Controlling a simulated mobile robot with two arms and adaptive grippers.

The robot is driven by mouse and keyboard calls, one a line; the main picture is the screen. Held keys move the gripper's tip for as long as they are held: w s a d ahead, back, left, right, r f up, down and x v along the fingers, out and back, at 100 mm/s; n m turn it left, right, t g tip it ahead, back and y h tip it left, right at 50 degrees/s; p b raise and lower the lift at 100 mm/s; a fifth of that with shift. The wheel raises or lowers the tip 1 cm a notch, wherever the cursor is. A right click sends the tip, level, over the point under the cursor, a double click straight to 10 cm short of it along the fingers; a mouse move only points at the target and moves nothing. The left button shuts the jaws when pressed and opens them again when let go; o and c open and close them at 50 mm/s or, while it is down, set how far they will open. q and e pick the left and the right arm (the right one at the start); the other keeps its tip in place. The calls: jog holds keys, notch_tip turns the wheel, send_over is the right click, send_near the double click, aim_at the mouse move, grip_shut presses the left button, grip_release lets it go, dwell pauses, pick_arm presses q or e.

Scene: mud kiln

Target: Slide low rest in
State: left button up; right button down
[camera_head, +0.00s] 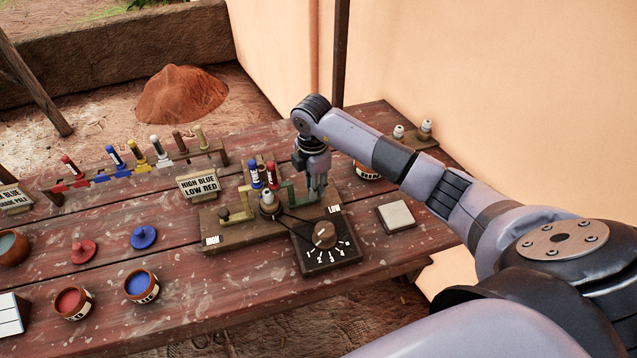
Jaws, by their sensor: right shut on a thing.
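The low rest, a dark green bracket (287,188), is at the right side of a wooden stand (240,235), near the plate marked LOW (334,210). My right gripper (316,195) points down at the rest's right end and is shut on it; its fingers hide that end. An olive-yellow bracket (246,203) stands on the left side, near the plate marked HIGH (212,240). A pale rounded knob (268,201) sits between them. I cannot tell how far the low rest sits in the stand. My left gripper is not in view.
A dark dial box (327,252) is in front of the stand. Blue and red tools (262,174) stand behind it, with a HIGH BLUE LOW RED sign (198,184) to the left. A white tile (396,216) lies right. A rack of coloured tools (140,160) and paint pots (141,286) are left.

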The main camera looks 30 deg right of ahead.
jog(key=c, duration=1.4)
grip_release()
jog(key=shift+w+a, duration=0.1)
jog(key=shift+a, duration=0.25)
jog(key=shift+d, duration=0.15)
notch_tip(320, 180, up, 12)
